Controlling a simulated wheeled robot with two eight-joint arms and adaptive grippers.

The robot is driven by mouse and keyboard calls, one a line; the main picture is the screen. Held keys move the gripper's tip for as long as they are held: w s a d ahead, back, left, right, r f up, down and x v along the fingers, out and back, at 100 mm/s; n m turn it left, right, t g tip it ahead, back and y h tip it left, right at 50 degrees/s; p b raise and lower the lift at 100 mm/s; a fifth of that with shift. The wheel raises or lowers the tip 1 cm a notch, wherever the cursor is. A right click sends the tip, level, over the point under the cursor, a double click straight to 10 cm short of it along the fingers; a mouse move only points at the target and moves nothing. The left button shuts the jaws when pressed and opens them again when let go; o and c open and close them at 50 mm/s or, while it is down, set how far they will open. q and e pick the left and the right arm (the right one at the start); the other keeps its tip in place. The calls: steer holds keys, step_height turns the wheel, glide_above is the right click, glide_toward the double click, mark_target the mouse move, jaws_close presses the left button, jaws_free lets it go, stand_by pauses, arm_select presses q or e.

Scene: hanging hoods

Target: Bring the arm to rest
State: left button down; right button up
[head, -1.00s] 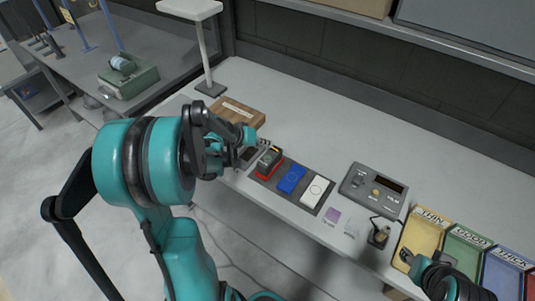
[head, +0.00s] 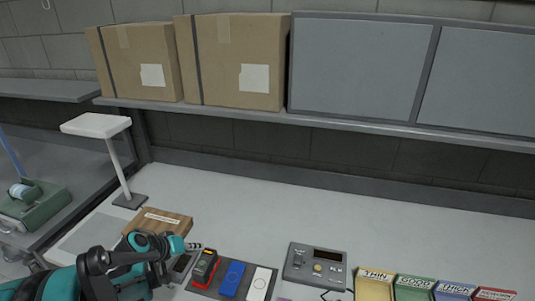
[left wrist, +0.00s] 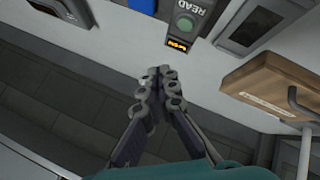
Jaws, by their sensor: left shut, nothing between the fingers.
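My left gripper (head: 192,246) shows at the lower left of the head view, at the front of the workbench (head: 330,205). It is beside a dark handheld reader with a red base (head: 204,266). In the left wrist view the fingers (left wrist: 160,76) are shut with nothing between them, near the bench's front edge with floor behind. The reader (left wrist: 185,24), marked READ, has a green button and a lit amber display and stands apart from the fingertips. My right gripper is out of view.
A wooden block (head: 158,222) and a white-topped lamp stand (head: 97,125) are near my left arm. Blue (head: 233,277) and white (head: 260,283) pieces, a grey meter (head: 315,265) and coloured trays (head: 374,287) lie to the right. Cardboard boxes (head: 235,62) stand on the shelf.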

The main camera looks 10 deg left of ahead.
arm_select(q)
steer(key=s+d+r+m+g+y+b, duration=0.1)
steer(key=s+d+r+m+y+b, duration=0.1)
steer(key=s+d, duration=1.3)
steer(key=s+m+y+b, duration=0.1)
steer(key=s+m+b, duration=0.1)
steer(key=s, duration=0.1)
steer(key=shift+d+y, duration=0.3)
steer(key=shift+d, duration=0.05)
